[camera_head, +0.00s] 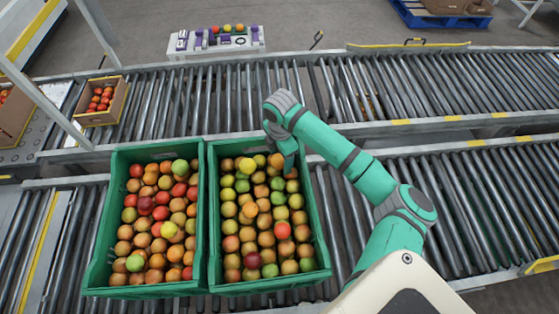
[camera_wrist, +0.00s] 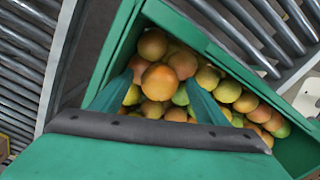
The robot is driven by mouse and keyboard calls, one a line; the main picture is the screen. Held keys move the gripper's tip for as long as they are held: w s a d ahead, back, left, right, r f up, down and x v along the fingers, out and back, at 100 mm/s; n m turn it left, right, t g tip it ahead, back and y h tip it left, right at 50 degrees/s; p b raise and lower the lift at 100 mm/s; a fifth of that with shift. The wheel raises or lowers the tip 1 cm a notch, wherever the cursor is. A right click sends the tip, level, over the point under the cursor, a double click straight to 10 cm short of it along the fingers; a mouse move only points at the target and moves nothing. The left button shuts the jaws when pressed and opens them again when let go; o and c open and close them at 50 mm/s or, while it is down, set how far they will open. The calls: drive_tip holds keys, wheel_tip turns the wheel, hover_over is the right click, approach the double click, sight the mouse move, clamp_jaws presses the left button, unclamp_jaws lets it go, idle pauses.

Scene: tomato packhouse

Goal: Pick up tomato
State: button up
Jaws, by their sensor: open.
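Two green crates full of red, orange, yellow and green tomatoes stand side by side in the head view: the left crate (camera_head: 98,262) and the right crate (camera_head: 213,250). My gripper (camera_head: 283,160) is at the far right corner of the right crate, low over its tomatoes. In the wrist view my gripper (camera_wrist: 165,88) is open. Its two green fingers stand apart on either side of an orange tomato (camera_wrist: 159,81). More tomatoes lie around and below it. I cannot tell whether the fingers touch the tomato. The crate wall (camera_wrist: 215,50) runs close beyond the fingers.
The crates stand on a roller conveyor (camera_head: 470,190), and another conveyor (camera_head: 200,105) runs behind it. A cardboard box of tomatoes (camera_head: 100,118) sits at the left. A grey bench (camera_head: 215,48) with several small items is at the back. The rollers at right are clear.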

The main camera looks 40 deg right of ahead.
drive_tip(key=c, duration=0.8)
drive_tip(key=shift+c, duration=0.2)
